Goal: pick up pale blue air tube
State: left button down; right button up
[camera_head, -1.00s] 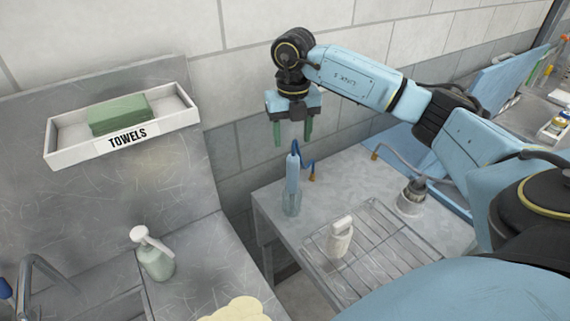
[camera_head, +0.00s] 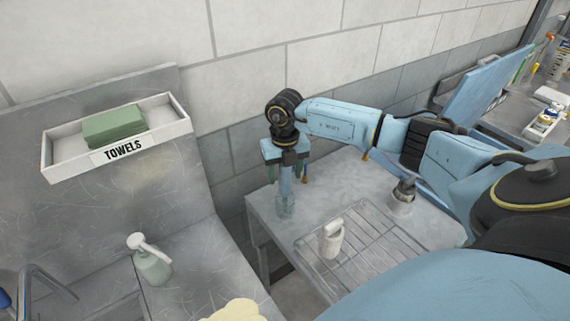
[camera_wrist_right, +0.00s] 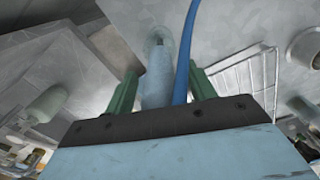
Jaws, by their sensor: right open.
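The pale blue air tube (camera_head: 286,184) stands upright on the metal table near its left back corner, its lower end in a clear holder (camera_head: 285,207). My right gripper (camera_head: 287,172) is lowered over its top from above and is open, with green fingers on either side of the tube. In the right wrist view the tube (camera_wrist_right: 157,80) lies between the spread fingers (camera_wrist_right: 160,92), nearer the left one. A darker blue hose (camera_wrist_right: 186,50) runs past beside the right finger. The tube's top is hidden by the gripper. My left gripper is not in view.
A white dispenser (camera_head: 332,239) stands on a wire rack (camera_head: 365,262) at the table's front. A grey cup-like fitting (camera_head: 402,199) stands to the right. A towel tray (camera_head: 170,133) and a spray bottle (camera_head: 153,266) are at the left.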

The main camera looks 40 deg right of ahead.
grip_shut()
dwell(0.3)
